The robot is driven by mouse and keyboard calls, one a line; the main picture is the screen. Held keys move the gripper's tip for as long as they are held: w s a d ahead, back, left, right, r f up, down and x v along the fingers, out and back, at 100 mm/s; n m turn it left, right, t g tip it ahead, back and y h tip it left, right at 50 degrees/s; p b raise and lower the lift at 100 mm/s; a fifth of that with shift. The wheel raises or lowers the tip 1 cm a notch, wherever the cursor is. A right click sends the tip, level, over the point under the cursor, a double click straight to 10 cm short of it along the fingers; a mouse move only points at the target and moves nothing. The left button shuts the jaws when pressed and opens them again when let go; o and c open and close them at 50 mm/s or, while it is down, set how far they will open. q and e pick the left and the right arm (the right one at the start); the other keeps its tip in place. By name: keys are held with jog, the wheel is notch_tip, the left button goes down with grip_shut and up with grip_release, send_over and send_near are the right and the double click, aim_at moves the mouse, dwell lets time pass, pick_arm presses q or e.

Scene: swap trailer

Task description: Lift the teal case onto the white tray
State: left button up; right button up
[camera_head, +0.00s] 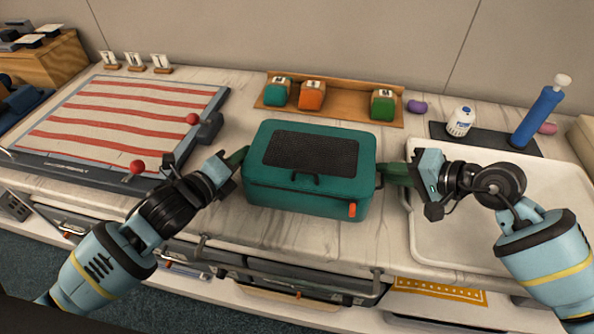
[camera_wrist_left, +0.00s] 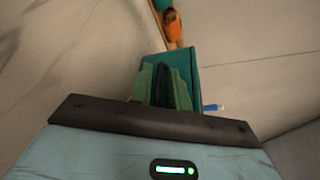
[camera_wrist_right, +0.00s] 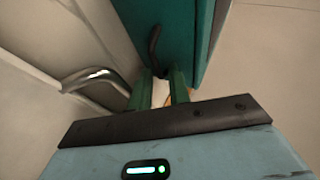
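The teal case (camera_head: 309,186), with a dark textured lid panel and an orange tag on its front, is upright on or just above the middle of the counter; I cannot tell if there is a gap beneath it. My left gripper (camera_head: 240,157) is at its left side, with its green fingers on either side of the dark side handle (camera_wrist_left: 160,85). The white tray (camera_head: 445,243) is to the right, partly hidden behind my right arm.
A red-striped board (camera_head: 125,115) with red knobs lies at the left. Behind the case, a wooden rack (camera_head: 345,106) holds green and orange blocks. A dark mat (camera_head: 490,137) with a white bottle (camera_head: 460,122) and a blue cylinder (camera_head: 537,118) lies behind the tray. The tray looks empty.

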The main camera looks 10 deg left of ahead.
pick_arm(q)
grip_shut()
pick_arm(e)
grip_shut()
jog(key=shift+f, duration=0.1)
dwell(1.1)
pick_arm(q)
jog(key=shift+w+r, duration=0.1)
